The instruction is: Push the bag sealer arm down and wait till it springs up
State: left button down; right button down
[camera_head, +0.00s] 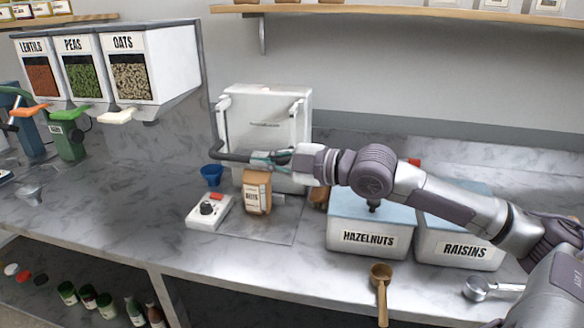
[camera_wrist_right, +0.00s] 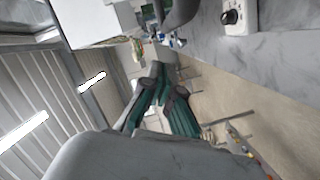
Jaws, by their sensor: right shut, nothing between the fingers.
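The bag sealer (camera_head: 265,110) is a white upright machine at the back of the counter. Its dark arm (camera_head: 232,157) sticks out in front, roughly level, above a small brown labelled bag (camera_head: 257,192). My right gripper (camera_head: 266,160) comes in from the right, shut and empty, at the sealer arm's bar; whether it touches cannot be told. In the right wrist view its green-padded fingers (camera_wrist_right: 165,103) are together, and a dark curved part, likely the sealer arm (camera_wrist_right: 180,15), shows beyond them. My left gripper is not in view.
Hazelnuts (camera_head: 367,238) and raisins (camera_head: 462,250) bins stand right, beneath my right arm. A wooden scoop (camera_head: 381,290) lies in front.

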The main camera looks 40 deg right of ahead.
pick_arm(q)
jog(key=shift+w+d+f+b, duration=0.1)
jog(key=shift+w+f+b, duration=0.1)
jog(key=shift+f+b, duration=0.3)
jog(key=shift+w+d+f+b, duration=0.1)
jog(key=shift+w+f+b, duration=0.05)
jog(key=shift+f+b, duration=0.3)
pick_arm(e)
jog(key=a+v, duration=0.1)
jog(key=v, duration=0.5)
jog(key=shift+s+r, duration=0.3)
jog(key=shift+s, duration=0.1)
jog(key=shift+d, duration=0.1)
